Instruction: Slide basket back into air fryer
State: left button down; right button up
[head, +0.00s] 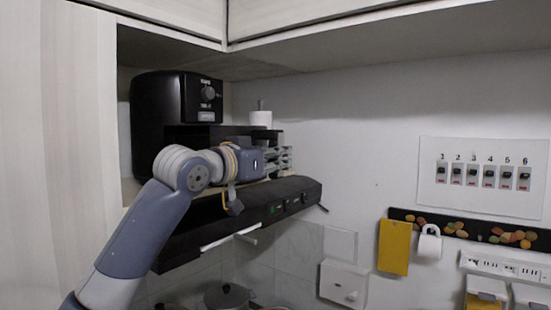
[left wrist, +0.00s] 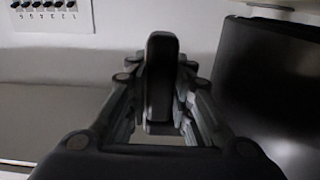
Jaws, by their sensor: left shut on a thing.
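The black air fryer (head: 158,110) stands on a shelf at the left of the head view, with a dial on its upper front. A black part (head: 240,131), seemingly the basket, sticks out to the right from below the dial. My arm hides much of it, so I cannot tell how far it is out. My left gripper (head: 284,160) is beside this part, above the hood. In the left wrist view the gripper (left wrist: 160,115) is shut on an upright black bar, seemingly the basket handle (left wrist: 160,75). My right gripper is not in view.
A black range hood (head: 290,195) with buttons lies just below my gripper. A white roll (head: 261,118) stands behind the black part. A cabinet (head: 330,25) hangs overhead. A dark box-like surface (left wrist: 275,90) fills the right of the left wrist view.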

pick_arm(q)
jog(key=shift+w+a+r, duration=0.1)
jog(key=shift+w+a, duration=1.4)
jog(key=shift+a, duration=0.55)
jog(key=shift+w+a+r, duration=0.1)
jog(key=shift+w+a, duration=1.35)
jog(key=shift+a, duration=0.65)
jog(key=shift+w+a, duration=1.5)
jog(key=shift+a, duration=0.55)
dwell(0.5)
jog(key=shift+w+a+r, duration=0.15)
jog(key=shift+a, duration=0.15)
